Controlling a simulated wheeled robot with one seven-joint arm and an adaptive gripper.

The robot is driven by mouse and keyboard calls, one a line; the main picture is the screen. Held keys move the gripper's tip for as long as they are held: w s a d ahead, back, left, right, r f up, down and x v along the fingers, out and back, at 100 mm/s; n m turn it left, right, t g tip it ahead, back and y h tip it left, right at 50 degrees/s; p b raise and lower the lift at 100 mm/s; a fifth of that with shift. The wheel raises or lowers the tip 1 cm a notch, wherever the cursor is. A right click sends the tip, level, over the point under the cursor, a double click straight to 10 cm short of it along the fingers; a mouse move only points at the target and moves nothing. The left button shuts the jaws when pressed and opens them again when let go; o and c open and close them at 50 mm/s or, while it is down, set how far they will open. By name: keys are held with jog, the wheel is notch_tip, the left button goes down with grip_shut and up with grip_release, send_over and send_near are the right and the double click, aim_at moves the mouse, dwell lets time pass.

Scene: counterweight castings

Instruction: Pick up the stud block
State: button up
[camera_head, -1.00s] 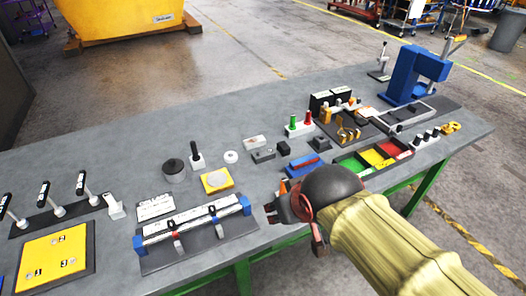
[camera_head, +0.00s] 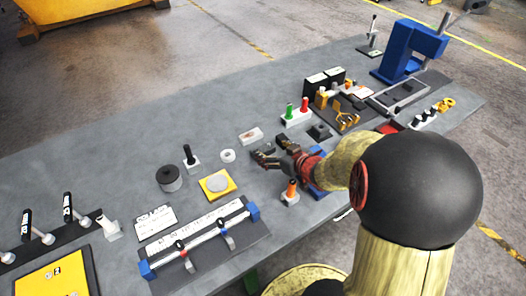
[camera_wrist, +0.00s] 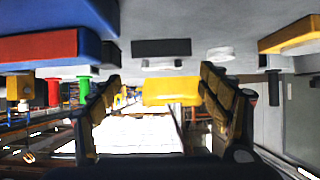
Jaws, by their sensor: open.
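I cannot tell for sure which part is the stud block. A dark grey block (camera_wrist: 160,47) shows in the upside-down wrist view, ahead of my gripper (camera_wrist: 160,76) and roughly centred between its fingers. A pale block (camera_wrist: 161,65) shows just beyond it. In the head view the pale block (camera_head: 250,136) lies on the bench, just behind my gripper (camera_head: 262,158). My gripper is open, low over the bench, with nothing seen between its fingers. It hides the dark grey block's spot in the head view, so contact cannot be judged.
A white ring (camera_head: 227,155) and a yellow plate with a grey disc (camera_head: 217,184) lie left of my gripper. An orange-topped post (camera_head: 291,191) stands close in front. The green and red buttons (camera_head: 297,111) stand behind right. Bare bench (camera_head: 200,110) lies at the back left.

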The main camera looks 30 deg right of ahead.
aim_at(262, 147)
jog(key=b+x, duration=0.1)
jog(key=x, duration=0.2)
jog(key=b+x, duration=0.2)
jog(key=x, duration=0.1)
jog(key=shift+a+f, duration=0.2)
jog(key=shift+f, duration=0.1)
jog(key=shift+w+f, duration=0.15)
jog(key=shift+w, duration=0.15)
jog(key=shift+c, duration=0.6)
jog(key=c, duration=1.4)
jog(key=shift+r, duration=0.2)
